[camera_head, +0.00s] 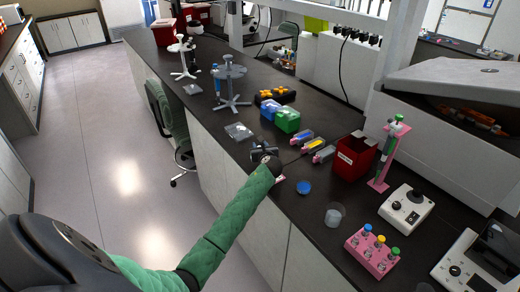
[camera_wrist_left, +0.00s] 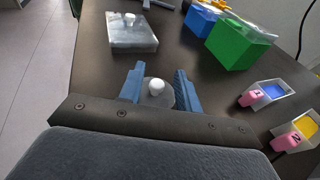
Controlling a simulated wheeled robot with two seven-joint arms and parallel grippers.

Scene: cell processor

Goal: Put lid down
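My left gripper (camera_head: 268,156) is low over the dark counter, near its front edge. In the left wrist view its two blue fingers (camera_wrist_left: 158,88) stand either side of a round, greyish see-through lid (camera_wrist_left: 150,99) with a white knob. The lid fills the gap, and the fingers appear shut on its rim. The gap between lid and counter cannot be judged. In the head view the lid is too small to make out. A clear round jar (camera_head: 333,216) stands to the right of the gripper. My right gripper is not in view.
Blue (camera_head: 270,109) and green (camera_head: 287,120) boxes and small pink-ended trays (camera_head: 313,145) lie beyond the gripper. A clear flat box (camera_head: 239,131) is farther left. A blue disc (camera_head: 304,187), red bin (camera_head: 356,156) and pink rack (camera_head: 371,254) are to the right.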

